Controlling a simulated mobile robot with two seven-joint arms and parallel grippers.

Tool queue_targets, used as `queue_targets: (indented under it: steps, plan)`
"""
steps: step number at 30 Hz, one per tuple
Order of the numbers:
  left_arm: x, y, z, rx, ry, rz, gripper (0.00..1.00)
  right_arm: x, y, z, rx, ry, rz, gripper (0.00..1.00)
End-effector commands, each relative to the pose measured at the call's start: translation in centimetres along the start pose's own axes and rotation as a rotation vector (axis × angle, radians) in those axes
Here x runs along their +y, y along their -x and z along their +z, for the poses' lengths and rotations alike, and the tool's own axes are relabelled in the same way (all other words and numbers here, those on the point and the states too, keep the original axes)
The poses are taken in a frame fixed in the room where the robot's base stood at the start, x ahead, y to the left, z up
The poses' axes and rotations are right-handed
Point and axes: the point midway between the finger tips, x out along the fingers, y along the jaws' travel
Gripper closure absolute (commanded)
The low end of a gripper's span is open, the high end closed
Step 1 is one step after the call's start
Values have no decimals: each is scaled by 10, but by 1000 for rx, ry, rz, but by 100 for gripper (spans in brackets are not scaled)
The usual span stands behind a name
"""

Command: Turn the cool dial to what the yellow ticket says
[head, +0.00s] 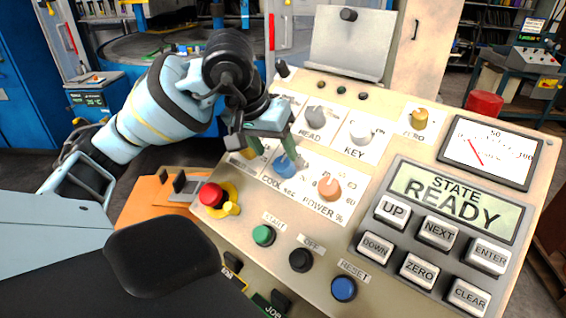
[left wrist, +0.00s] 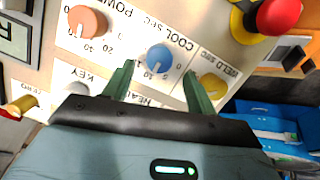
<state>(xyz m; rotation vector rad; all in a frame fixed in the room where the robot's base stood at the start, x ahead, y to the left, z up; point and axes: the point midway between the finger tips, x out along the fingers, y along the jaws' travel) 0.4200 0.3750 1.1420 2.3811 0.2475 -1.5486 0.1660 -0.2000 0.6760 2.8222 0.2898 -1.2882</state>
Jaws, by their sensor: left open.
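The blue cool dial (head: 285,166) sits on the sloping panel, above the label COOL SEC. It also shows in the left wrist view (left wrist: 158,57), with numbers around it; I cannot tell its setting surely. My left gripper (head: 272,150) is open, its green fingers pointing down at the panel near the blue dial. In the left wrist view the fingertips (left wrist: 159,72) lie to either side of the dial, apart from each other, with nothing held. A small yellow-edged tag (head: 234,276) shows below the panel's lower edge, partly hidden; its writing is too small to read. My right gripper is out of view.
An orange power dial (head: 329,187) and a yellow weld dial (left wrist: 213,84) flank the blue dial closely. The grey head dial (head: 315,116) and key dial (head: 360,131) are above. A red stop button (head: 211,195) is lower left. A keypad (head: 430,240) fills the right.

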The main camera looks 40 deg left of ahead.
Motion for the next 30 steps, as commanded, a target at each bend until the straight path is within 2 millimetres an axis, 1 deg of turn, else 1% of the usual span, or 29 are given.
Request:
queue_targets:
  steps: [1,3,9,15,22,23,30]
  plan:
    - [0,-11,1,-7,0,0,43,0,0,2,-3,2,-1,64]
    - [0,-21,1,-7,0,1,43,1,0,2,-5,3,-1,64]
    - [0,-45,1,-4,1,1,43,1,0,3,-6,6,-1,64]
    - [1,-55,0,-1,0,2,43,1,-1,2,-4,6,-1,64]
    - [0,-55,0,-1,0,2,43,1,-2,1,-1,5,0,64]
    - [0,-55,0,-1,0,2,46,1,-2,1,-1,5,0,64]
    - [0,-55,0,-1,0,2,77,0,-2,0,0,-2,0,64]
